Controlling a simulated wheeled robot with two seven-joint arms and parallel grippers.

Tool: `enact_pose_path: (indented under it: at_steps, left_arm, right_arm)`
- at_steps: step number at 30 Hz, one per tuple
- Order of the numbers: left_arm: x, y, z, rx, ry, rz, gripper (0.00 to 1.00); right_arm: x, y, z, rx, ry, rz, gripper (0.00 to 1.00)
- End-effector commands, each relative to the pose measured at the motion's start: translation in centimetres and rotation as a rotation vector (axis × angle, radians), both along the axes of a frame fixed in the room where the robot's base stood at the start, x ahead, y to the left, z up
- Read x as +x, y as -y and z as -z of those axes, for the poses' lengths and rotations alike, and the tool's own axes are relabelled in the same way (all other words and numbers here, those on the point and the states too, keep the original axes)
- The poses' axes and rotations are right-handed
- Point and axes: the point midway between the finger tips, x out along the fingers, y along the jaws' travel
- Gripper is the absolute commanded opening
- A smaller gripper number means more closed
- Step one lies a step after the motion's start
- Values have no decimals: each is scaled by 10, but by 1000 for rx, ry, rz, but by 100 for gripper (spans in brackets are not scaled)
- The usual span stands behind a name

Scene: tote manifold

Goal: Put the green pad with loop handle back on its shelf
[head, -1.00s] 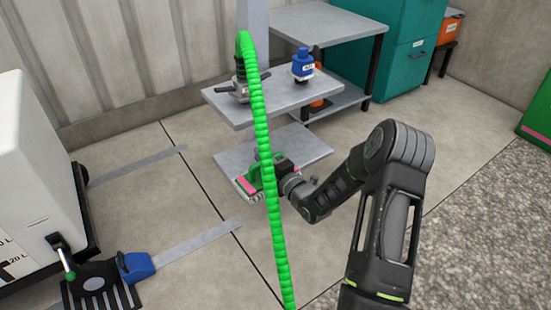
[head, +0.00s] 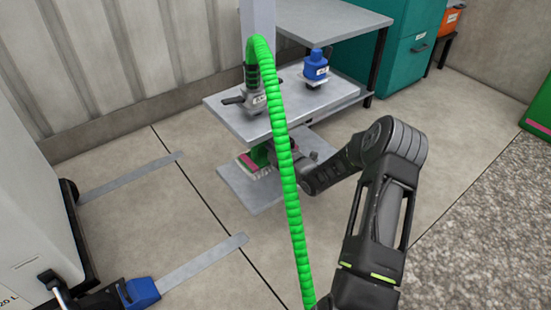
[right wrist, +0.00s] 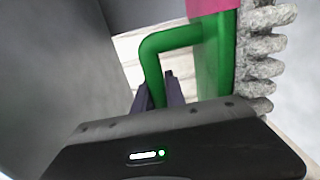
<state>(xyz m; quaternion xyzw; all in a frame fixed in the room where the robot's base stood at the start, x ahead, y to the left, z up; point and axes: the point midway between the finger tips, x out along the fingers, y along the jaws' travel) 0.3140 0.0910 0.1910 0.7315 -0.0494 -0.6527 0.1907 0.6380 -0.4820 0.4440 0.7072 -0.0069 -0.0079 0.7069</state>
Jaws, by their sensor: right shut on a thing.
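The green pad (head: 261,155) with a pink strip is in the head view, under the upper shelf and over the grey lower shelf (head: 252,196) of the stand. I cannot tell whether it touches that shelf. In the right wrist view its green loop handle (right wrist: 172,40) passes between the dark fingers of my right gripper (right wrist: 160,93), which is shut on it. Grey, shaggy fibre (right wrist: 264,50) lines one side of the pad. The green hose partly covers my right gripper (head: 276,150) in the head view. My left gripper is not in view.
The upper shelf (head: 290,112) overhangs the pad and holds a grey fitting (head: 255,98) and a blue bottle-like tool (head: 316,66). A ribbed green hose (head: 283,165) hangs in front of the stand. A grey table (head: 335,18) and teal cabinet (head: 410,50) stand behind.

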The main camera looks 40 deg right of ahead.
Motion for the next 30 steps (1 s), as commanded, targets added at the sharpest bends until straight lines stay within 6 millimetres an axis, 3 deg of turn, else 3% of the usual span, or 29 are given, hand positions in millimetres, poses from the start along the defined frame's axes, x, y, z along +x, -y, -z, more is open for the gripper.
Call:
enact_pose_path:
  at_steps: [11, 14, 22, 30]
  left_arm:
    - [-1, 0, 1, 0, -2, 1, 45]
    - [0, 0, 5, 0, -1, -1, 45]
    - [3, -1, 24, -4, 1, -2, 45]
    - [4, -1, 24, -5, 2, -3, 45]
  right_arm:
    - [0, 0, 0, 0, 1, 0, 0]
    - [0, 0, 9, 0, 0, 0, 0]
    - [0, 0, 57, 1, 1, 1, 0]
    - [0, 0, 62, -2, 2, 0, 0]
